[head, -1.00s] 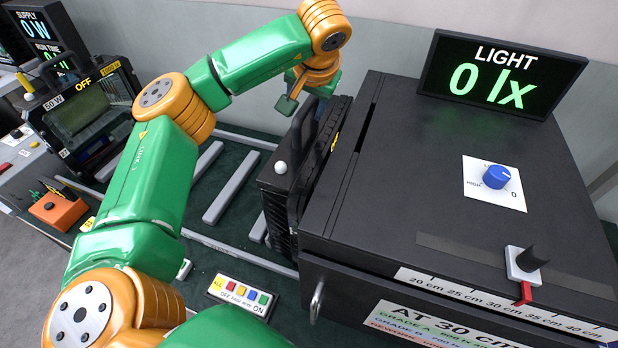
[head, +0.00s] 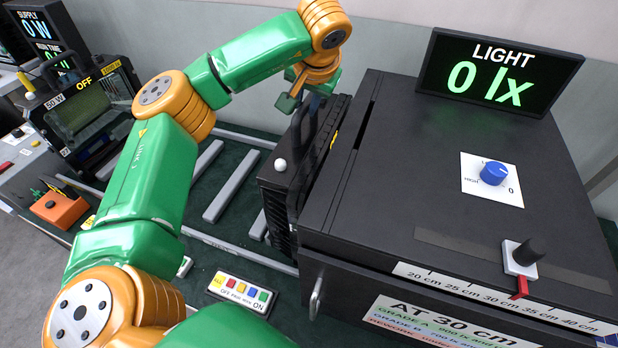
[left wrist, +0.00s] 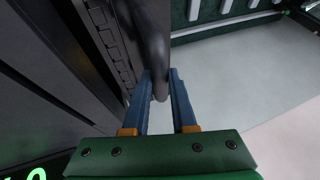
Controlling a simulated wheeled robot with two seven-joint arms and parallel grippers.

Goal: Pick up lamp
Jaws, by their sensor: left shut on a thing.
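A black finned floodlight lamp (head: 275,190) stands upright against the left side of the big black box, with a white knob on its near top edge and a handle loop (head: 300,130) on top. My left gripper (head: 297,104) is above the lamp, at the handle; in the head view its fingers are mostly hidden. In the left wrist view, the blue fingers of my left gripper (left wrist: 163,85) are shut on the dark handle (left wrist: 155,45), one on each side. A second floodlight (head: 90,110), marked 50 W and OFF, stands at the far left. My right gripper is not in view.
The black box (head: 400,150) carries a "0 lx" display (head: 500,72), a blue dial (head: 493,174) and a slider (head: 522,257). Grey rails (head: 230,186) lie on the dark green bench left of the lamp. A button strip (head: 243,292) lies in front.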

